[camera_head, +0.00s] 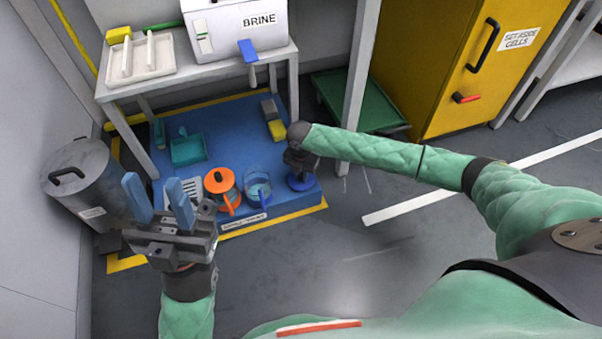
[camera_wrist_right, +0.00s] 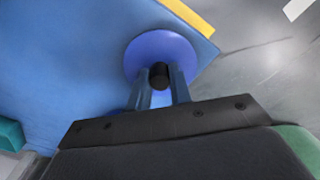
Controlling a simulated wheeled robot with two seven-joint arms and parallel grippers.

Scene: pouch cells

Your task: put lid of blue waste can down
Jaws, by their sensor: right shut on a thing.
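The round blue lid (camera_head: 301,183) is at the right front corner of the blue mat, right of the blue waste can (camera_head: 257,190). The can stands on the mat with its top uncovered. My right gripper (camera_head: 299,168) is above the lid, with its fingers closed on the lid's black knob (camera_wrist_right: 158,75). The lid also shows flat side up in the right wrist view (camera_wrist_right: 150,45). I cannot tell whether it touches the mat. My left gripper (camera_head: 159,194) is open and empty, fingers up, at the left front.
An orange-lidded can (camera_head: 221,187) stands left of the blue can. The blue mat (camera_head: 235,135) also holds a teal dustpan (camera_head: 188,148). A grey metal bin (camera_head: 88,175) is at the left. A bench (camera_head: 190,78) stands over the mat's back. The floor in front is clear.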

